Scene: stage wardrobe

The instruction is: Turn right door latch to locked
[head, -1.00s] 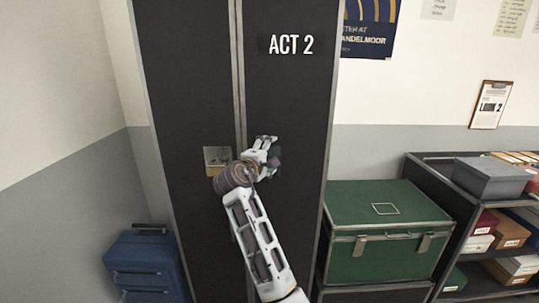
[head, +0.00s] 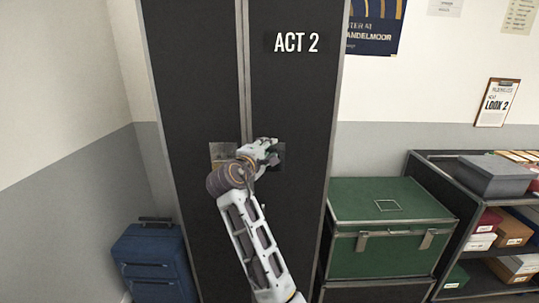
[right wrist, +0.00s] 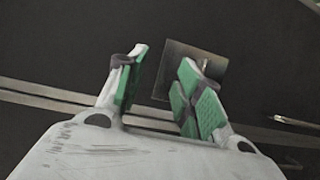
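A tall black wardrobe case (head: 197,70) has two doors, and the right door (head: 291,95) is marked ACT 2. A dark square latch plate (head: 278,158) sits on the right door, partly hidden by my right gripper (head: 266,152). In the right wrist view the plate (right wrist: 172,75) lies beyond the fingertips. My right gripper (right wrist: 163,75) is open, its green-padded fingers apart. The right finger covers part of the plate and its latch, so I cannot tell the latch's angle or whether it is touched. My left gripper is not in view.
A brass-toned plate (head: 221,152) is on the left door, beside my right wrist. A green trunk (head: 385,225) stands to the right, next to a shelf unit (head: 424,174) with boxes. A blue suitcase (head: 150,262) is at lower left. A clipboard (head: 497,102) hangs on the wall.

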